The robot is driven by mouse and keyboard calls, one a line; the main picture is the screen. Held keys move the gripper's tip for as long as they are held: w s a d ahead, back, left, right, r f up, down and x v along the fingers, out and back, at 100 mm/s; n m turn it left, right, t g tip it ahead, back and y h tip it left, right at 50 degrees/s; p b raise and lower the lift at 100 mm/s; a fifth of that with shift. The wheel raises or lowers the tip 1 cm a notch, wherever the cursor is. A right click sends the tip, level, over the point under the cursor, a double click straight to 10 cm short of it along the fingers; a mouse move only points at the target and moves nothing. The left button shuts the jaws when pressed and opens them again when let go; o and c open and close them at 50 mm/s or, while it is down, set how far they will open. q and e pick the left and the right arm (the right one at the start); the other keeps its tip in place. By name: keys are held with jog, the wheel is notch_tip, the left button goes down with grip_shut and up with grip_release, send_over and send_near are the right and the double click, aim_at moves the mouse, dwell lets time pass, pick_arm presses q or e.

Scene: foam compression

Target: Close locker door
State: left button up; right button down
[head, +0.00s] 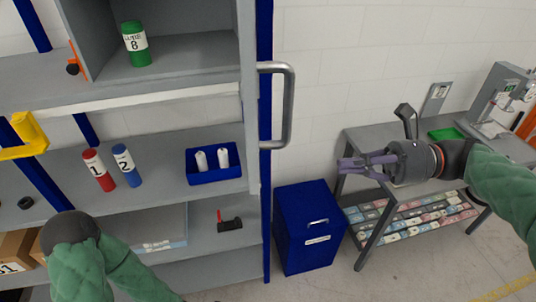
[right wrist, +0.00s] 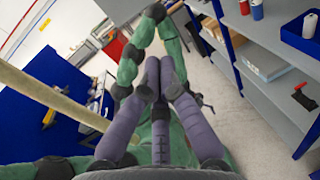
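The grey locker (head: 188,44) is a box on the upper shelf at the left of the head view, its front open. Its door (head: 249,55) seems to stand open, seen nearly edge-on at the right side, with a grey bar handle (head: 289,105) sticking out to the right. The hinge is not visible. My right gripper (head: 345,165) is well to the right of the handle, in front of the grey table, fingers pointing left, apart and empty. Its purple fingers fill the middle of the right wrist view (right wrist: 164,75). My left arm shows bent at lower left; its gripper is not visible.
A green bottle (head: 136,44) stands inside the locker. Below are a red bottle (head: 98,170), a blue bottle (head: 127,166) and a blue bin (head: 214,174) with white bottles. A blue cabinet (head: 305,232) and a grey table (head: 375,137) stand right of the shelves.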

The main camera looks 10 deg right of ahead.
jog(key=a+r+p, duration=0.2)
jog(key=a, duration=1.1)
jog(key=shift+w+a+r, duration=0.15)
jog(key=shift+w+a, duration=0.2)
jog(key=shift+w, duration=0.05)
